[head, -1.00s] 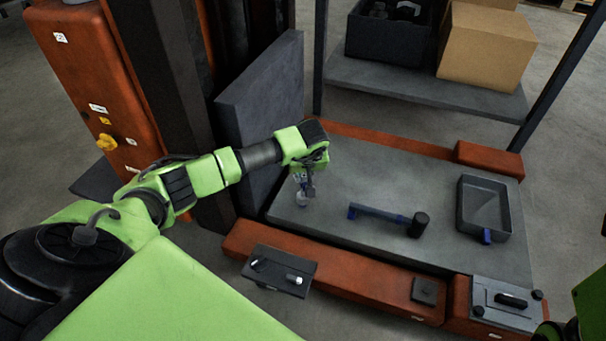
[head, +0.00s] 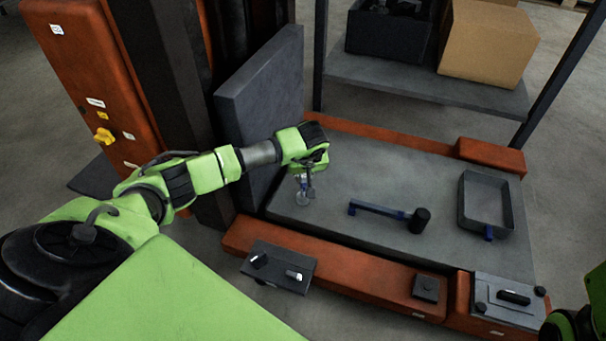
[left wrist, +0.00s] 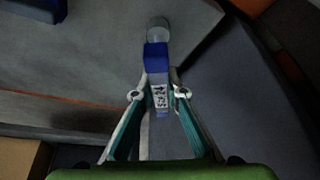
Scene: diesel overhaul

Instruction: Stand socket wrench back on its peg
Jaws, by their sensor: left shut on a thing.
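My left gripper (head: 308,178) is over the left end of the grey table (head: 350,160). It is shut on the socket wrench (head: 303,197), which hangs below the fingers with its pale round end downward. In the left wrist view the wrench (left wrist: 156,60) shows a blue body, a label and a grey round end, between the two fingertips (left wrist: 158,95). A dark stand (head: 268,275) at the front edge carries a black piece and a pale upright piece. I cannot tell which is the wrench's peg. My right gripper's fingers are not in view.
A blue-handled tool with a black head (head: 418,220) lies mid-table. A dark tray (head: 464,210) lies at right. A grey upright panel (head: 250,110) stands close left of my gripper. A shelf (head: 420,85) with boxes stands behind. The table's left middle is clear.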

